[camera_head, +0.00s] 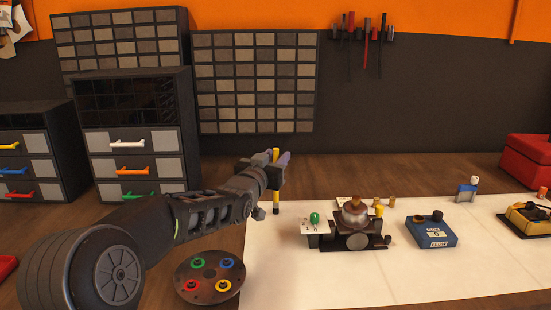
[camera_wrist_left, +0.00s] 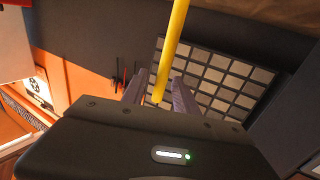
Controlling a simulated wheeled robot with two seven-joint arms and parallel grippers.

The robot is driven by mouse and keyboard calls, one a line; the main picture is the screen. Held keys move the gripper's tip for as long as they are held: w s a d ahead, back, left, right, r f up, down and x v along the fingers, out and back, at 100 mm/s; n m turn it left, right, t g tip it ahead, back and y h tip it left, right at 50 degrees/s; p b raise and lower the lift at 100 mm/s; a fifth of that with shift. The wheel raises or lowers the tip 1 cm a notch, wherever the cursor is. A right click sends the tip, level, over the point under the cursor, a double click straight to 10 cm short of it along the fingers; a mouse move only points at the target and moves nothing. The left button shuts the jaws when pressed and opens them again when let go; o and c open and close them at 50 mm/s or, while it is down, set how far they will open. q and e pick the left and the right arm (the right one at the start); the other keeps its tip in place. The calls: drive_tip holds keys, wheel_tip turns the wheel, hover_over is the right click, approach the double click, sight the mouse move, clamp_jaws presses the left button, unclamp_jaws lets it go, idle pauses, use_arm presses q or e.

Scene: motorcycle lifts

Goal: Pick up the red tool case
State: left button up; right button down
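A red case (camera_head: 525,160) stands at the back right of the bench, cut off by the picture's right edge. Its lid shows a dark seam. My left gripper (camera_head: 279,172) is far to its left, above the bench near the back left corner of the white mat. It is shut on a thin yellow rod (camera_head: 276,202), held upright with its ends showing above and below the fingers. In the left wrist view the rod (camera_wrist_left: 172,50) runs between the two fingers (camera_wrist_left: 158,95). My right gripper is not in view.
The white mat (camera_head: 400,285) holds a dark fixture (camera_head: 357,240), a blue box (camera_head: 432,232) and a yellow device (camera_head: 528,220). A round plate with coloured rings (camera_head: 208,278) lies below my left arm. Drawer units (camera_head: 135,140) stand at left. The bench's back middle is mostly clear.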

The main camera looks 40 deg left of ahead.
use_arm(q)
drive_tip(key=shift+s+r, duration=0.1)
drive_tip(key=shift+r, duration=0.05)
drive_tip(key=b+v, duration=0.1)
drive_tip(key=v, duration=1)
drive_tip(key=shift+s+b, duration=0.3)
drive_tip(key=shift+s, duration=0.1)
drive_tip(key=shift+d, duration=0.15)
